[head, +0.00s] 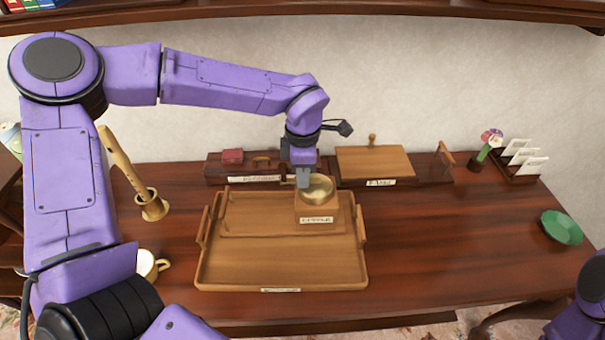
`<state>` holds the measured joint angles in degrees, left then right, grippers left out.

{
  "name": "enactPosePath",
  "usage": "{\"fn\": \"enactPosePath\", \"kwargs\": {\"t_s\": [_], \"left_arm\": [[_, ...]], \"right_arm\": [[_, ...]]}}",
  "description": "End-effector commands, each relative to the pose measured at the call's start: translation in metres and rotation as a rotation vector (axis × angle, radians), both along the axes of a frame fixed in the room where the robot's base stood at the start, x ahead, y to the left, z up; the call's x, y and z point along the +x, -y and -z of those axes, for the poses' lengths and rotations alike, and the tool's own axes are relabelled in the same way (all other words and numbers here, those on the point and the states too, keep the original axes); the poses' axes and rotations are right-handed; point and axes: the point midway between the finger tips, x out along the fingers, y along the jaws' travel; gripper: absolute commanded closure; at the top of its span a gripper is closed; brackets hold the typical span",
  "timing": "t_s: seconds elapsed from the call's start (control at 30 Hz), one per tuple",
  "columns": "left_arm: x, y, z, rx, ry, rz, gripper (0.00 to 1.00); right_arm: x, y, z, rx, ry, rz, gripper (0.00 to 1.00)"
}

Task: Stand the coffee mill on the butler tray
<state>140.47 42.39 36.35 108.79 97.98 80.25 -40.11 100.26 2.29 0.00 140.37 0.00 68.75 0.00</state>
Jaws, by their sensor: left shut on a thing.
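The coffee mill (317,210) is a small wooden box with a brass bowl on top and a label on its front. It is upright over the back right part of the butler tray. I cannot tell whether its base touches the tray. The butler tray (250,268) is wooden with raised handles at its left and right sides and a label on its front edge. My left gripper (303,182) points down and is shut on the coffee mill at the left of its brass bowl. My right gripper is out of view; only part of that arm shows at lower right.
Behind the tray stand a labelled dark box (228,170) and a wooden-topped labelled box (375,162). A flute-like stick in a holder (151,207) and a cup (147,265) are at left. A green bowl (561,227) is at right. The table (450,240) right of the tray is clear.

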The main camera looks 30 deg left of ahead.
Motion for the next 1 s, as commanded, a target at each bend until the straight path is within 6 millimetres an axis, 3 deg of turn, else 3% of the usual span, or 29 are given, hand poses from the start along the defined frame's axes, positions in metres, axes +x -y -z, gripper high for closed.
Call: {"fn": "enactPosePath", "kwargs": {"t_s": [0.47,0.5,0.53,0.57,0.87,1.0], "left_arm": [[0.0,0.001,0.01,0.0,0.001,0.0,1.0],[0.0,0.0,0.01,0.0,0.0,0.0,0.71],[0.0,0.0,0.01,0.0,0.0,0.0,0.61],[0.0,0.0,0.01,0.0,0.0,0.0,0.58],[0.0,0.001,0.007,-0.001,0.0,0.0,0.58],[0.001,0.0,-0.013,-0.001,0.004,-0.003,0.58]], "right_arm": [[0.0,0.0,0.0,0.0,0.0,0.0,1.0],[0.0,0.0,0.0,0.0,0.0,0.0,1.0],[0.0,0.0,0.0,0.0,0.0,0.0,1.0],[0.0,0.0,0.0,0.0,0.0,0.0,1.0],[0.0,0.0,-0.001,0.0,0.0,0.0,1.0],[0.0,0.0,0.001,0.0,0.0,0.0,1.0]]}}
